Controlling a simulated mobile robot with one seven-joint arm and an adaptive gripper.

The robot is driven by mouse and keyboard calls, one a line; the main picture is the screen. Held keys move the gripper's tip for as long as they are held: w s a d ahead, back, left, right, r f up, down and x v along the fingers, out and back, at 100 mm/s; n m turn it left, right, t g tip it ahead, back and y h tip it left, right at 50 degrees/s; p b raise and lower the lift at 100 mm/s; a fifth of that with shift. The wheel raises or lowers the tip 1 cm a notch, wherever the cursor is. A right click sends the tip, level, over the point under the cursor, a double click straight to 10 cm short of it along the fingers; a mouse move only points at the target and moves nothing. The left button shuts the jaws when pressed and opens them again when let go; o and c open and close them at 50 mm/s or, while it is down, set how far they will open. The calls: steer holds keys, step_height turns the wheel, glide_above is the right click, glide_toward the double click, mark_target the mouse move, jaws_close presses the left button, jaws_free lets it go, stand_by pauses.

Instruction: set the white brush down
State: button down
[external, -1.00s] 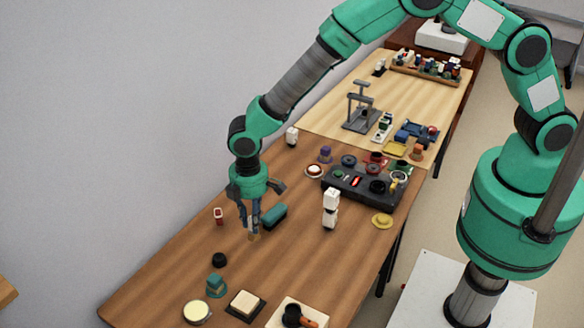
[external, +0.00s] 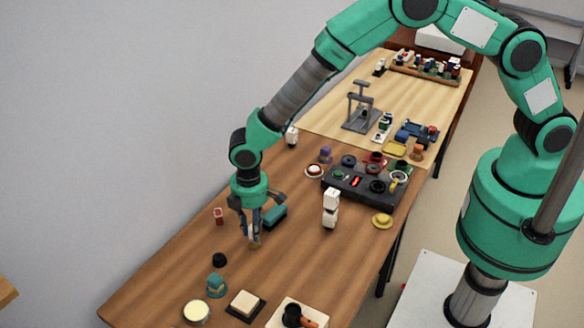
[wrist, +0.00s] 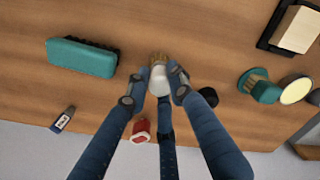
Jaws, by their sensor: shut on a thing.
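The white brush (wrist: 159,76) is between the fingertips of my gripper (wrist: 157,84) in the wrist view. Its white body sits between the fingers, and its tan bristles point away from me toward the wooden table. In the external view my gripper (external: 254,232) points down over the near part of the brown table (external: 170,285). The brush (external: 254,241) shows there as a small tan and pale end below the fingers, mostly hidden by them. It is at or just above the tabletop; I cannot tell whether it touches.
A teal block-like brush (external: 275,216) lies close behind my gripper. A red and white item (external: 218,216) stands to the left. A black knob (external: 219,260), a teal piece (external: 216,285) and a cream block (external: 246,303) are nearer. A white stacked piece (external: 331,208) stands right.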

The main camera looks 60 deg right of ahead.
steer(key=shift+f, duration=0.15)
steer(key=c, duration=1.5)
jaws_free()
step_height(320, 180, up, 12)
steer(key=shift+r+p, duration=0.15)
steer(key=shift+p, duration=0.4)
